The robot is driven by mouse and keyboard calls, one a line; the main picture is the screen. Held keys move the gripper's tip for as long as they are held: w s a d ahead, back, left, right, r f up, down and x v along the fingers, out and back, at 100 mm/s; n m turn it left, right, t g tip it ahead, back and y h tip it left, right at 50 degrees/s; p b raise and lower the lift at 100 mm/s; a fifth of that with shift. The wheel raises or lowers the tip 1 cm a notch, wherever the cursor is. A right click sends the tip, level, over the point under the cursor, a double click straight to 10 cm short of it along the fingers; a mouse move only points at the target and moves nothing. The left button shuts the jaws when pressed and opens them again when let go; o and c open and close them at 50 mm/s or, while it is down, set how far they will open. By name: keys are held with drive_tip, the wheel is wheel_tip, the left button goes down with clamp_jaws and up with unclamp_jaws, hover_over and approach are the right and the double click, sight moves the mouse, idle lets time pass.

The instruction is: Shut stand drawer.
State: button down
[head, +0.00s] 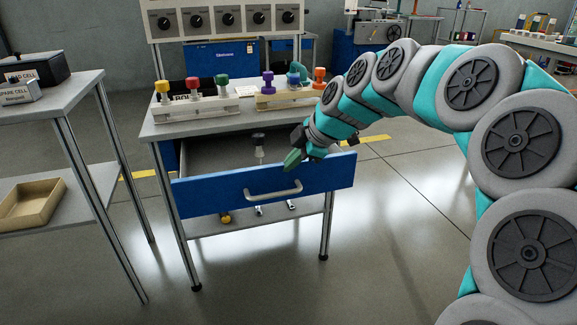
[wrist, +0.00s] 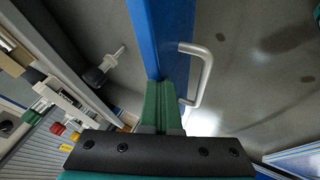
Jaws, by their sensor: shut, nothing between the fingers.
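The stand (head: 160,130) has a drawer (head: 262,186) pulled out, with a blue front and a silver bar handle (head: 272,191). The drawer's open inside shows behind the front. My gripper (head: 293,160) is shut and empty, its green fingers at the top edge of the drawer front, above the handle's right part. In the wrist view the shut green fingers (wrist: 164,105) lie over the blue drawer front (wrist: 160,35), beside the handle (wrist: 206,75). I cannot tell whether they touch the front.
A dark-topped metal piece (head: 258,147) stands inside the drawer. Racks with coloured knobs (head: 195,108) stand on the stand's top. A grey side table (head: 60,105) with boxes and a beige tray (head: 30,203) is at the left. The floor (head: 390,240) in front is clear.

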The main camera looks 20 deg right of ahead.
drive_tip(key=w, duration=1.7)
drive_tip(key=shift+s, duration=0.1)
